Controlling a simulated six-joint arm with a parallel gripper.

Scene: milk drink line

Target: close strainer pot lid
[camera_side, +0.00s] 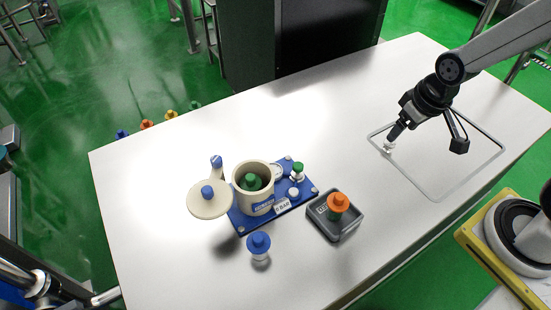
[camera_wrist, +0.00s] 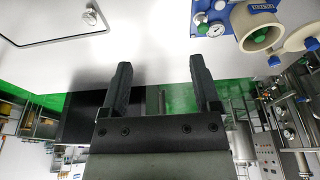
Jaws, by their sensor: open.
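The cream strainer pot (camera_side: 262,204) stands upright on a blue base plate (camera_side: 241,222), with its mouth open and a green-topped piece (camera_side: 252,181) inside. Its round cream lid (camera_side: 205,209) with a blue knob (camera_side: 207,191) is swung out to the pot's left, off the mouth. In the wrist view the pot (camera_wrist: 262,30) and lid (camera_wrist: 297,38) show at the upper right. My gripper (camera_side: 390,144) is far to the right of the pot, over the table. In the wrist view its two fingers (camera_wrist: 160,85) are apart with nothing between them.
A blue-knobbed lever (camera_side: 216,163) rises behind the lid. A green-capped fitting (camera_side: 297,172) stands on the base plate. A grey tray (camera_side: 348,234) holds an orange-and-green piece (camera_side: 338,204). A blue-capped piece (camera_side: 259,245) stands in front. The white table (camera_side: 310,120) is clear between gripper and pot.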

